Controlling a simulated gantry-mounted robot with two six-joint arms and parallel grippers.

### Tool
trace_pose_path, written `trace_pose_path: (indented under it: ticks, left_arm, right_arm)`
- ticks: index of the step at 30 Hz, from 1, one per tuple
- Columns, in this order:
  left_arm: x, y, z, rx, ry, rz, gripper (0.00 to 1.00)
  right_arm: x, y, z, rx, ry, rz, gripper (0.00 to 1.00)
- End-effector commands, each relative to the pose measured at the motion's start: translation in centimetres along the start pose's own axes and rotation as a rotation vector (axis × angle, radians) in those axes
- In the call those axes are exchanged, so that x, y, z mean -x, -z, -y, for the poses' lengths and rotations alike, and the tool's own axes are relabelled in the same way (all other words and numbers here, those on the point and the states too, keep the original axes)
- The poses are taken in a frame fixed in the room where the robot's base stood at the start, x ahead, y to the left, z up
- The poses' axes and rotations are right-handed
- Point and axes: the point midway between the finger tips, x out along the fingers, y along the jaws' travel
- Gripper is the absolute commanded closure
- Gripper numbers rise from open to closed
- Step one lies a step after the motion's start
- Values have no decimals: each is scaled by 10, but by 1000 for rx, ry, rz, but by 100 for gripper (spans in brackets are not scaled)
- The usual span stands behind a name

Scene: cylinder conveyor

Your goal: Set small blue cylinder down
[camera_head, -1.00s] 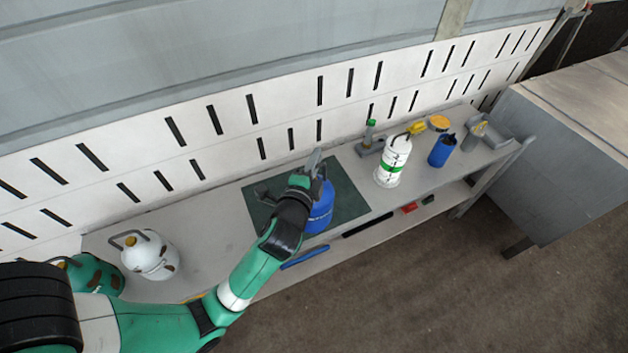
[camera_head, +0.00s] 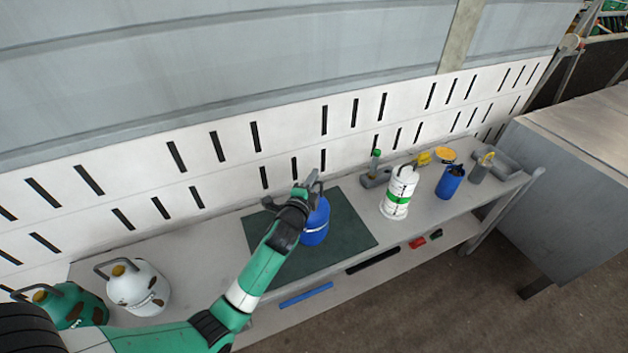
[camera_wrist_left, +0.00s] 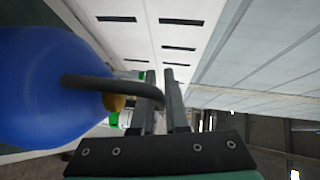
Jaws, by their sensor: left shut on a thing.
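The small blue cylinder (camera_head: 316,225) is upright over the dark green mat (camera_head: 350,243) on the bench, partly hidden by my gripper; whether its base touches the mat I cannot tell. My left gripper (camera_head: 308,184) is at its top. In the left wrist view the blue cylinder (camera_wrist_left: 45,85) fills the left side, and its dark curved handle (camera_wrist_left: 115,87) runs between the fingers of my left gripper (camera_wrist_left: 160,95), which is shut on it. My right gripper is not in view.
A white cylinder with a green band (camera_head: 398,192) stands right of the mat. A blue container (camera_head: 450,182) is farther right. A white cylinder (camera_head: 138,287) and a green one (camera_head: 70,306) stand at the left end. The slotted wall (camera_head: 230,170) runs behind the bench.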

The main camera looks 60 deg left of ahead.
Motion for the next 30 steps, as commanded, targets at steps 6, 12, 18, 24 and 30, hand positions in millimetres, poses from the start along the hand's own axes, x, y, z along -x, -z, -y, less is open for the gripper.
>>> trace_pose_path:
  ticks: [6,12,18,24,30]
  left_arm:
    - [-5,-3,-28,-1,7,-1,100]
    - [-4,-3,-26,0,9,-2,100]
    - [-4,-4,-33,-1,-1,1,82]
    - [-4,-4,-32,-1,-1,1,58]
    - [-4,-4,-32,-1,-1,1,58]
  right_arm:
    - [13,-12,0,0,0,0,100]
    - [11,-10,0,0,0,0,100]
    - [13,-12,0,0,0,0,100]
    - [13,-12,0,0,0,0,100]
    - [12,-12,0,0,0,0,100]
